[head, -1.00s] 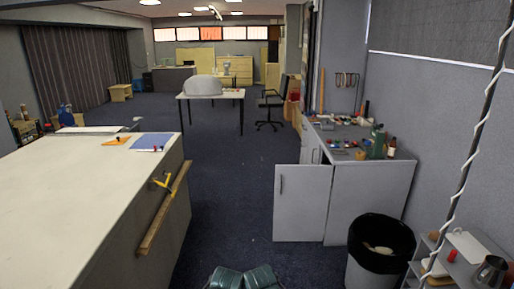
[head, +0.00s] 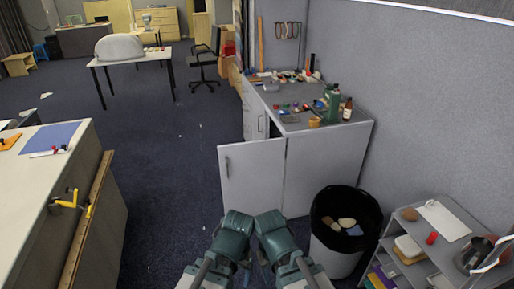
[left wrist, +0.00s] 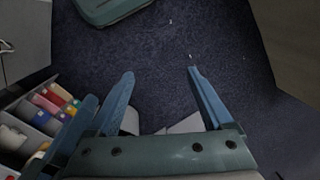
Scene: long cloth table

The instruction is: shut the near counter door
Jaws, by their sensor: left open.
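The grey counter (head: 325,165) stands against the right wall. Its near door (head: 252,175) stands open, swung out to the left of the cabinet's plain end panel, with its small handle at its upper left. My left gripper (left wrist: 160,73) is open and empty in the left wrist view, above dark blue carpet. My right gripper's jaws cannot be made out clearly.
A black-lined bin (head: 340,245) stands just right of the door, near my arms. A low shelf unit (head: 450,225) is at right. A white-topped bench (head: 30,185) with a wooden rail is at left. Open carpet (head: 165,160) lies between bench and counter.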

